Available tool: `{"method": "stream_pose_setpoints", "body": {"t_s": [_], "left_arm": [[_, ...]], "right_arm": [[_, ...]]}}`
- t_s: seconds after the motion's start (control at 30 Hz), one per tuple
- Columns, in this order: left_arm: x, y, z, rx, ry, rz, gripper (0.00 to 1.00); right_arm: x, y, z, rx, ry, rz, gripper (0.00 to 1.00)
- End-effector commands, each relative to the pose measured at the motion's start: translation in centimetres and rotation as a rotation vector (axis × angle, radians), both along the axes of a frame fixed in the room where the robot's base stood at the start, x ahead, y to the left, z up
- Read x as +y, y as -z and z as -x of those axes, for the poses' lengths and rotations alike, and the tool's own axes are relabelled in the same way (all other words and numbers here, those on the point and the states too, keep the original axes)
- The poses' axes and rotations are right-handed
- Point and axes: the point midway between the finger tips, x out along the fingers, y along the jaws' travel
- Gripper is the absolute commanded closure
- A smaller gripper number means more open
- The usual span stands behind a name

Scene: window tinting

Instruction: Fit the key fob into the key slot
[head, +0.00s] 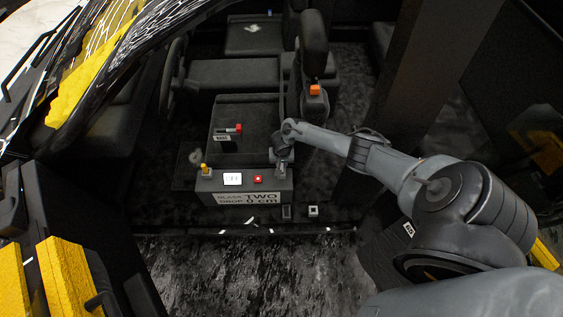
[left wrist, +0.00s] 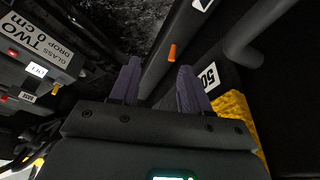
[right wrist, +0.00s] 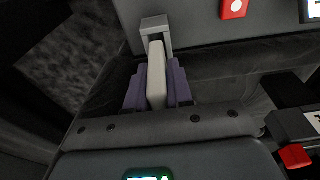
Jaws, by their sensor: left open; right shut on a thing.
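In the right wrist view, my right gripper (right wrist: 158,88) is shut on a pale, flat key fob (right wrist: 157,72). The fob's far end is at the grey, frame-shaped key slot (right wrist: 154,24). I cannot tell whether it is inside or just in front of it. In the head view, my right gripper (head: 281,163) is at the right end of the control box (head: 222,197), and the fob and slot are too small to make out. My left gripper (left wrist: 157,85) shows in the left wrist view, open and empty, away from the box.
The box has a red button (head: 258,179), a white display (head: 233,179) and a yellow knob (head: 205,168). A red-handled switch (head: 238,128) stands behind it. An orange block (head: 315,90) is farther back. Seats surround the area; the floor in front is mostly clear.

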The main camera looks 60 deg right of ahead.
Motion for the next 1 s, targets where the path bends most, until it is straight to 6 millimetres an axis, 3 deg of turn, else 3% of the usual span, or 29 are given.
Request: {"method": "stream_pose_setpoints", "body": {"t_s": [1.0], "left_arm": [[-0.2, 0.5, 0.0, 0.000, -0.007, 0.011, 0.54]], "right_arm": [[0.0, 1.1, 0.0, 0.000, 0.000, 0.000, 1.00]]}}
